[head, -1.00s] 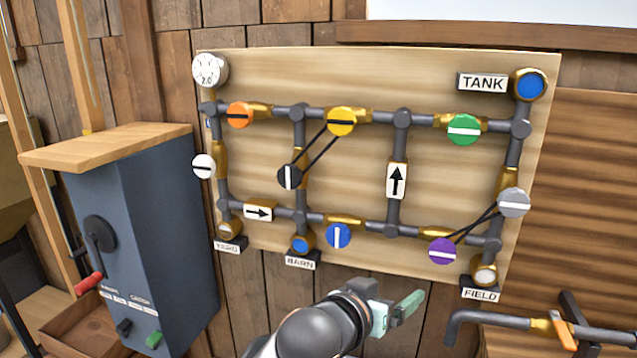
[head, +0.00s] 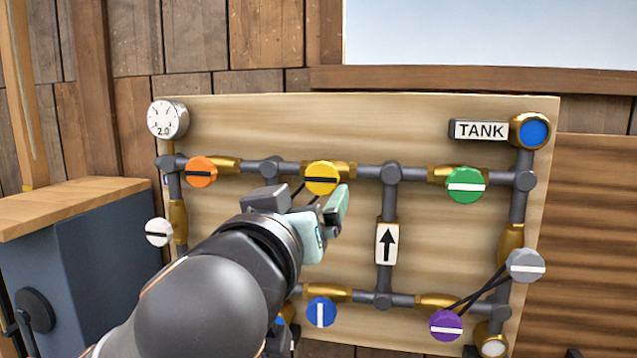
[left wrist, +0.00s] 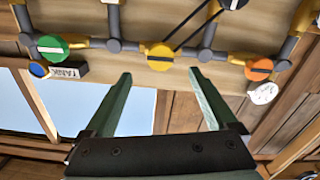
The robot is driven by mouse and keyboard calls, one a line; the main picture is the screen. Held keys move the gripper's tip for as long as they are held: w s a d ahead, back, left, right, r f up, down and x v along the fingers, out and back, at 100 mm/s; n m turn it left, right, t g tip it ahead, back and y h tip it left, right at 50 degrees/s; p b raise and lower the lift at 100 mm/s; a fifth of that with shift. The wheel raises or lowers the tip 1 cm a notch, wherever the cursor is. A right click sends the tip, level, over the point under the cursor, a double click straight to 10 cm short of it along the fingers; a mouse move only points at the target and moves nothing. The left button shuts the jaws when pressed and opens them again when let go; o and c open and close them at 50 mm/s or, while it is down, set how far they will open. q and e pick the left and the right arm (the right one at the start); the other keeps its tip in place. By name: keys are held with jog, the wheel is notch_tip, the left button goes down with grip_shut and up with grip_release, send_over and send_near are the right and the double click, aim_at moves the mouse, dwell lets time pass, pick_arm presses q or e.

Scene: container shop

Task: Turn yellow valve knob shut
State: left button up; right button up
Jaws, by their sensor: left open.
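The yellow valve knob (head: 322,179) sits on the upper pipe of the wooden board, with a dark line lying across it, along the pipe. My left gripper (head: 328,222) is open, just below and in front of the yellow knob in the head view, and looks apart from it. In the left wrist view the yellow knob (left wrist: 160,56) lies beyond and between the two open fingertips (left wrist: 160,75), with nothing held. Two dark rods run from the yellow knob toward the black knob (left wrist: 233,3), which my arm hides in the head view. My right gripper does not show.
On the board are an orange knob (head: 201,172), a green knob (head: 465,185), a white knob (head: 159,233), a blue knob (head: 321,312), a purple knob (head: 446,325) and a grey knob (head: 525,265). A gauge (head: 167,119) is top left. A blue-grey cabinet (head: 100,245) stands left.

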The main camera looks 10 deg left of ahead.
aim_at(321, 183)
pick_arm(q)
jog(key=w+p, duration=0.2)
jog(key=w, duration=0.8)
jog(key=shift+w+p, duration=0.15)
jog(key=shift+p, duration=0.15)
jog(key=c, duration=1.4)
jog(key=shift+o, duration=0.2)
